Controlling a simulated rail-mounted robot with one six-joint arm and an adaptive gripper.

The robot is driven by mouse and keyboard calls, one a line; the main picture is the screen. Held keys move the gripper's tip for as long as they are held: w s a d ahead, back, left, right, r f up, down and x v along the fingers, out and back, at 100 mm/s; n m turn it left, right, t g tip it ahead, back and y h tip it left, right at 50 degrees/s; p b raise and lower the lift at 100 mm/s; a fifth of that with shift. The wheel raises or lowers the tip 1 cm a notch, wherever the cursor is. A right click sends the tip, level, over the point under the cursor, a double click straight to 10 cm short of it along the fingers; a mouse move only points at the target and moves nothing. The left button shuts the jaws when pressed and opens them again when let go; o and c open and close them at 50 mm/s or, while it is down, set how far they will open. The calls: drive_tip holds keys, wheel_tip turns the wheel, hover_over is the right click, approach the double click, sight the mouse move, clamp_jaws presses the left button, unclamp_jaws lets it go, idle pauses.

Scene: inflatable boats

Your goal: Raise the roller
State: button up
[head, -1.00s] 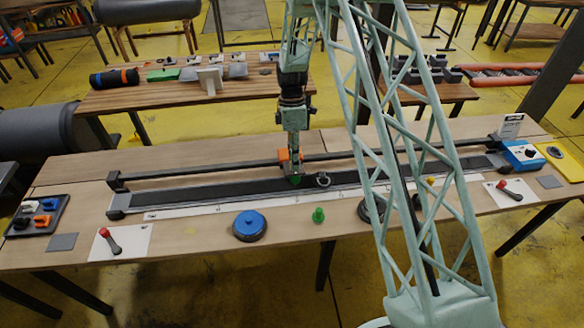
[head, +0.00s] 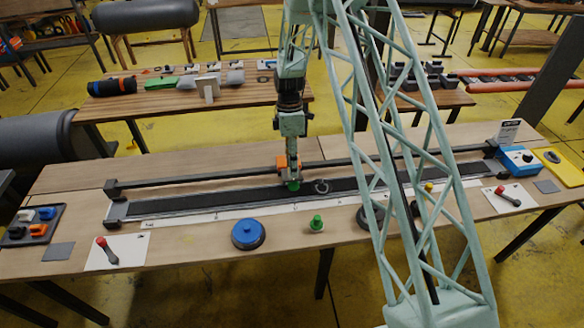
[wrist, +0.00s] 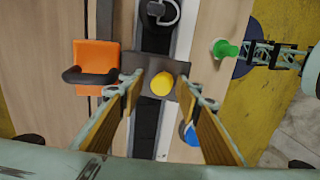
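An orange carriage (head: 282,163) sits on the dark rail behind the long black strip. In the wrist view, the orange carriage (wrist: 95,62) has a dark curved lever and a grey plate (wrist: 140,62) reaching over the strip. A round yellow knob (wrist: 161,84) stands on this plate. In the head view, a green part (head: 293,186) shows just under my gripper (head: 292,177); I cannot tell whether it is the same knob. My gripper (wrist: 162,82) is open, its fingers on either side of the yellow knob with gaps showing. No roller is clearly visible under the plate.
A metal ring (head: 321,187) lies on the strip right of my gripper. A blue disc (head: 248,233) and green knob (head: 316,223) stand in front. Red-knobbed levers (head: 106,248) (head: 505,195) sit at both sides. A blue control box (head: 518,157) is at right.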

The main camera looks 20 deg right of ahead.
drive_tip(key=v, duration=1.1)
drive_tip(key=shift+r, duration=0.35)
drive_tip(key=shift+r, duration=0.1)
drive_tip(key=s+r+m+t+b, duration=0.3)
drive_tip(key=s+r+m+b, duration=0.5)
drive_tip(key=s+r, duration=1.6)
drive_tip(key=s+m+t+b, duration=0.3)
drive_tip(key=s+m+b, duration=0.3)
drive_tip(key=s, duration=2.2)
drive_tip(key=m, duration=0.2)
drive_tip(key=shift+a+f+m+t, duration=0.2)
drive_tip(key=shift+f+m+t, duration=0.1)
drive_tip(key=shift+m, duration=0.1)
